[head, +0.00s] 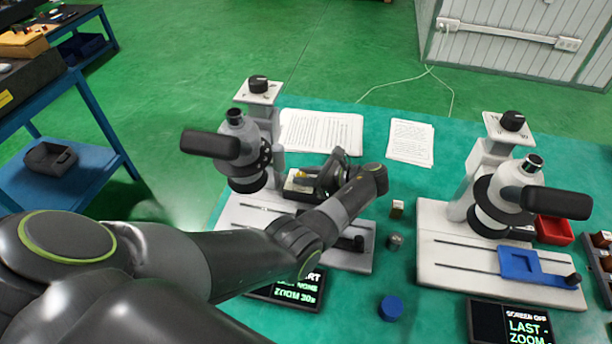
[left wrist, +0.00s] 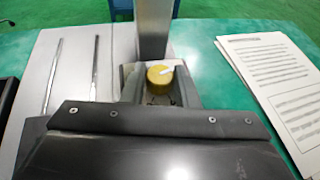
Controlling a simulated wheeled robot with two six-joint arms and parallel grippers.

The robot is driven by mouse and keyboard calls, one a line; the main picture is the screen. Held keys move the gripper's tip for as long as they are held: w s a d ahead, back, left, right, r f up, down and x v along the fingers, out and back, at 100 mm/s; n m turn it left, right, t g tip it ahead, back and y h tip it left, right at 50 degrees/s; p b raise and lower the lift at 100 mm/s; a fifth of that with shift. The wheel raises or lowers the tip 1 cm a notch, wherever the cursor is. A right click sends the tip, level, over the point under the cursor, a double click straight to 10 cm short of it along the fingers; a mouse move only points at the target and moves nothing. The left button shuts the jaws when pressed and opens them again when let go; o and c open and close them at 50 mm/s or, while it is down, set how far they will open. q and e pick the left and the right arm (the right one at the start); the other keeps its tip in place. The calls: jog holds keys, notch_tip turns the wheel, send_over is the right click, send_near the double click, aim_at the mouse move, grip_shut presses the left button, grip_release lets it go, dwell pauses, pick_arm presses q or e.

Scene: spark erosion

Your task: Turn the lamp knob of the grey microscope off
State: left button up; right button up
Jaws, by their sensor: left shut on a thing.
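The grey microscope (head: 247,150) stands at the left of the green table, on a pale base (head: 245,215) with two slots. The knob has a white mark on top, pointing towards the upper right, and sits beside the grey column (left wrist: 154,30). In the head view the gripper and arm hide most of the knob. My right gripper is not in view.
A second microscope (head: 490,200) stands at the right, with a blue slide holder (head: 530,265). Printed sheets (head: 320,132) lie behind the gripper. A small jar (head: 395,241), a blue cap (head: 391,308) and a dark screen (head: 290,288) lie near the base.

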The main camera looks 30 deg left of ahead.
pick_arm(q)
jog(key=o, duration=1)
jog(key=b+v, duration=0.3)
jog(key=v, duration=1.4)
jog(key=shift+d, duration=0.15)
jog(key=shift+r, duration=0.1)
